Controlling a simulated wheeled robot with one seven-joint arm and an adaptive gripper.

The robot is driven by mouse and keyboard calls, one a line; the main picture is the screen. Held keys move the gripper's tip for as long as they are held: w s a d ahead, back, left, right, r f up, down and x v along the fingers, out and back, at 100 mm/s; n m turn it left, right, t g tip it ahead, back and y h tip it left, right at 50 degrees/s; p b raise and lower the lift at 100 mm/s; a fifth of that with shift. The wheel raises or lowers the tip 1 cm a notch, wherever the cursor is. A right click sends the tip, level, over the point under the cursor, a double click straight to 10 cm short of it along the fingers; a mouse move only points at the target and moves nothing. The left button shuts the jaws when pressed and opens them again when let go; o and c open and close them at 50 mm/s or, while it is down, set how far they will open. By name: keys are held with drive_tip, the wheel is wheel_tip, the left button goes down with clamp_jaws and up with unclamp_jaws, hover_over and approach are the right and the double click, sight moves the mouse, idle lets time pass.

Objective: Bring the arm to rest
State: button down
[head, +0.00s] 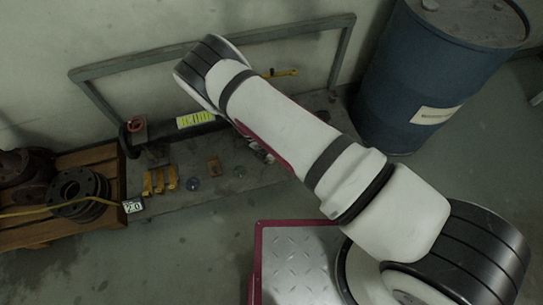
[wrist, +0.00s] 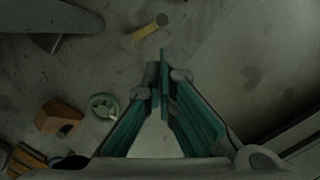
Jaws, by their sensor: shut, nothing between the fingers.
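My arm (head: 285,120) is white with dark bands and reaches from the lower right to the upper left in the head view, over the grey bench. My gripper (wrist: 162,82) shows in the wrist view with its two green-sided fingers brought together at the tips. Nothing is held between them. The fingertips are over a bare grey surface, apart from the objects around them.
A blue drum (head: 432,75) stands at the right. A wooden pallet (head: 105,155) with dark flanges (head: 78,190) is at the left. A metal frame (head: 105,78) rises behind the bench. A green ring (wrist: 103,106) and an orange-brown block (wrist: 60,117) lie left of the fingers.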

idle(0.3)
